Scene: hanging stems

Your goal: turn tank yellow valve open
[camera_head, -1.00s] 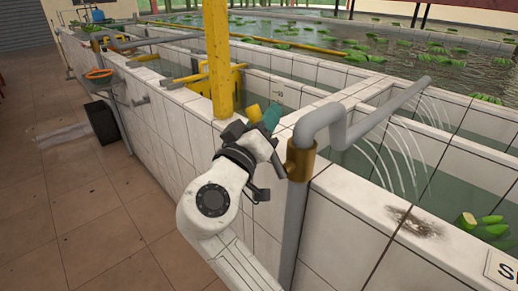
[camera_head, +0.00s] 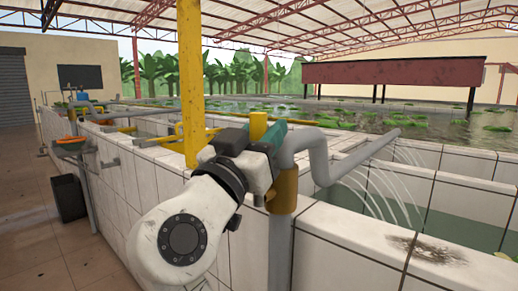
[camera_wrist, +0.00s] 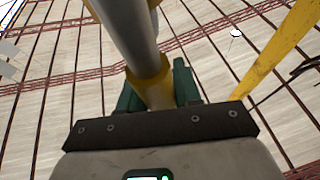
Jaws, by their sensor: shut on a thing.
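The yellow valve shows as a short yellow handle (camera_head: 258,125) beside the grey pipe, with a brass-coloured fitting (camera_head: 284,190) lower on the pipe. My gripper (camera_head: 268,133) has teal fingers and is at the handle; its near side hides much of the grasp. In the wrist view, the teal fingers of my gripper (camera_wrist: 157,92) stand on both sides of the yellow valve part (camera_wrist: 155,90), shut on it. The grey pipe (camera_wrist: 130,30) runs up from there. I cannot tell the valve's exact angle.
A yellow post (camera_head: 191,80) stands close behind my arm. The white tiled tank wall (camera_head: 335,250) runs alongside, with water pouring from the grey outlet pipe (camera_head: 372,152) at right. A black bin (camera_head: 69,198) stands at left on open tiled floor (camera_head: 35,245).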

